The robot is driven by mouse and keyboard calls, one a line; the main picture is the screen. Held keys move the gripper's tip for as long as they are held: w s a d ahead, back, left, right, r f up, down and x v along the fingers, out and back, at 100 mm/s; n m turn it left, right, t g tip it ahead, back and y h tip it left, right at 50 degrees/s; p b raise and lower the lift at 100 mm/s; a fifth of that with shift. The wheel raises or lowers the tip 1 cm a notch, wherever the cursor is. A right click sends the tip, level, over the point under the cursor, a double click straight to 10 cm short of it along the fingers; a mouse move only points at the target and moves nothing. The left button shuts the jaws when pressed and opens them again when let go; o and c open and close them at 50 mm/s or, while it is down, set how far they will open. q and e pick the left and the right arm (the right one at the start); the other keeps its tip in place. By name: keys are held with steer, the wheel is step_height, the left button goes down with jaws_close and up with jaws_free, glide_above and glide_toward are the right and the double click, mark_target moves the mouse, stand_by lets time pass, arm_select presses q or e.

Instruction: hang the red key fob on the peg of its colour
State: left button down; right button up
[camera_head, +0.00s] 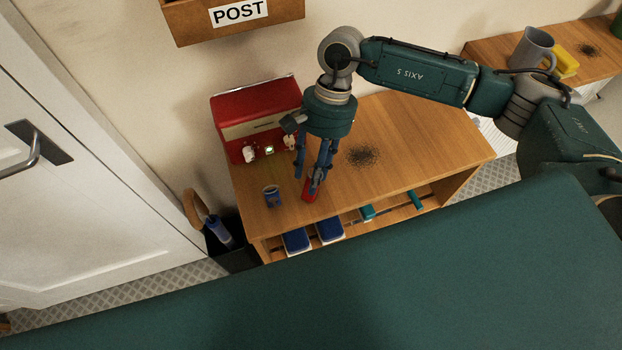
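The red key fob (310,188) appears as a small red piece lying near the front edge of the wooden cabinet top. My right gripper (307,184) points down over it, its two blue fingers apart on either side of the fob or just above it. The fingertips partly cover the fob, and I cannot tell whether they touch it. No peg can be clearly made out. My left gripper is not in view.
The cabinet top (425,140) carries a red radio-like box (256,112) at the back left and a small blue container (272,196). Blue items (330,230) and teal pieces (415,199) show on the shelf below. A POST box (190,22) hangs above. The cabinet top's right side is clear.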

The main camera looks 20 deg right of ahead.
steer(key=b+v, duration=0.2)
steer(key=v, duration=0.7)
steer(key=shift+r, duration=0.25)
steer(key=shift+w+d, duration=0.1)
